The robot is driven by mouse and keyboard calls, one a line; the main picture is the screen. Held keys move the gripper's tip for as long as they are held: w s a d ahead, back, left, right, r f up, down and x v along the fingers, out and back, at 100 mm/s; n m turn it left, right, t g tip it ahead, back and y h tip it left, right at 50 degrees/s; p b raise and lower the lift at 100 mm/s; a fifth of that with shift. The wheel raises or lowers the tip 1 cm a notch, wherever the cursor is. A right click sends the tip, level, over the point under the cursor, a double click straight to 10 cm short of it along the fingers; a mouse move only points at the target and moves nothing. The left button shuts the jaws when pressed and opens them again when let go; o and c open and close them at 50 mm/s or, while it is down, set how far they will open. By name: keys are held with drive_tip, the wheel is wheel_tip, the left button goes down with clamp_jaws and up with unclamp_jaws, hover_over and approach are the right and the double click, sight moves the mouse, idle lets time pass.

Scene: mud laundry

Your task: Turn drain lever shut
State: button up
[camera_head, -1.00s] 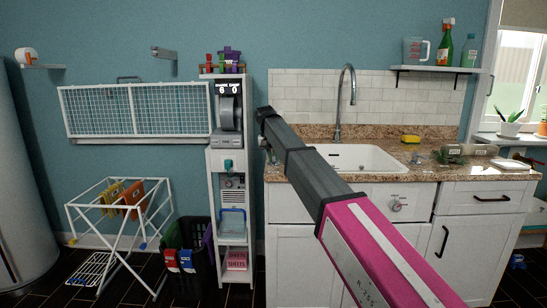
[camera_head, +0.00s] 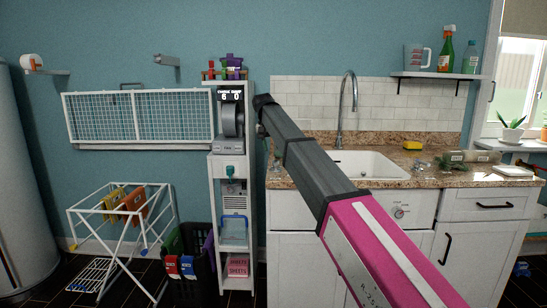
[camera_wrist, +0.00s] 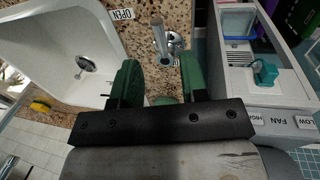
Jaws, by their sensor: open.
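The drain lever (camera_wrist: 160,38) is a small chrome handle on a round chrome base, on the speckled granite counter beside the sink. A white OPEN label (camera_wrist: 122,14) lies on the counter to its left in the wrist view. My gripper (camera_wrist: 159,60) points down at the counter with its two green fingers spread apart and empty. The lever's near end shows in the gap between the fingertips; I cannot tell whether either finger touches it. In the head view my dark forearm reaches to the counter's left end, and the lever is too small there to make out clearly.
The white sink (camera_head: 368,164) lies right of the lever in the head view, with a tall chrome faucet (camera_head: 341,108) behind. A narrow shelf tower (camera_head: 216,190) stands close on the left. A yellow sponge (camera_head: 412,145) and a plant sprig (camera_head: 447,161) lie farther right.

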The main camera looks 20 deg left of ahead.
drive_tip(key=shift+s+a+r, duration=0.1)
drive_tip(key=shift+a+r, duration=0.05)
drive_tip(key=shift+r, duration=0.65)
drive_tip(key=shift+a+r, duration=0.15)
drive_tip(key=shift+r, duration=0.6)
